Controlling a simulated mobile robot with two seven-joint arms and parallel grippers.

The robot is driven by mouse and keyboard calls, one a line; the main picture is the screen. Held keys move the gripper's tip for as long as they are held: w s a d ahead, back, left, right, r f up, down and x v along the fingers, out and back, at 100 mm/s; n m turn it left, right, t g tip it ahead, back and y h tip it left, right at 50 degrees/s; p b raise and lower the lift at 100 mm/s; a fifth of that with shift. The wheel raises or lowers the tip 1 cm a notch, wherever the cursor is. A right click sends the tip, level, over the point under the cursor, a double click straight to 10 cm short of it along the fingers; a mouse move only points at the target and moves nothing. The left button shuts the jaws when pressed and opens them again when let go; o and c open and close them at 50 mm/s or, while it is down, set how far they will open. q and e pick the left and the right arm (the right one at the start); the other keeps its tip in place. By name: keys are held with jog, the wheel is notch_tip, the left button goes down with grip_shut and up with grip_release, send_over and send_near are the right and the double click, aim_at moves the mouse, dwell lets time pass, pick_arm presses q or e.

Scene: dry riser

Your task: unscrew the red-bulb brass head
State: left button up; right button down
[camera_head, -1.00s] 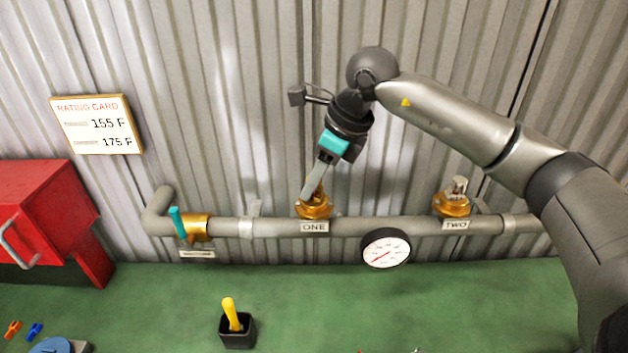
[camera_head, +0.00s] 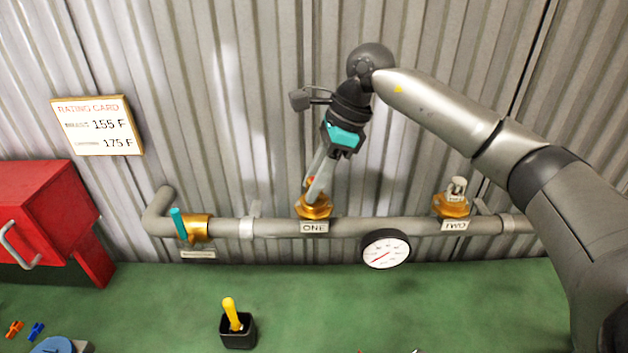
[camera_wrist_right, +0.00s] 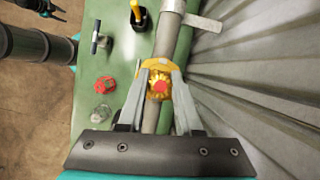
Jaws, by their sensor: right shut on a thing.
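The brass head with a red bulb (camera_wrist_right: 160,87) sits on the fitting labelled ONE (camera_head: 314,208) on the grey pipe. My right gripper (camera_head: 316,190) reaches down to it from above and is shut on it, one finger on each side. In the right wrist view the red bulb shows between the fingertips, with the gold fitting around it. In the head view the fingers hide most of the head. A dark part with teal (camera_wrist_right: 42,8) at the top left of the right wrist view looks like my left gripper; its jaws are too small to read.
Fitting TWO (camera_head: 452,205) holds a silvery head. A gauge (camera_head: 386,248) and a teal-handled valve (camera_head: 180,223) are on the pipe. A black cup (camera_head: 238,333) with a yellow handle, a red cabinet (camera_head: 40,210) and a rating card (camera_head: 98,125) stand around.

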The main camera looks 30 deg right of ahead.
jog(key=n+g, duration=0.1)
jog(key=n, duration=0.1)
jog(key=shift+n, duration=0.4)
jog(key=n+g, duration=0.1)
jog(key=n, duration=0.2)
jog(key=c, duration=0.5)
grip_release()
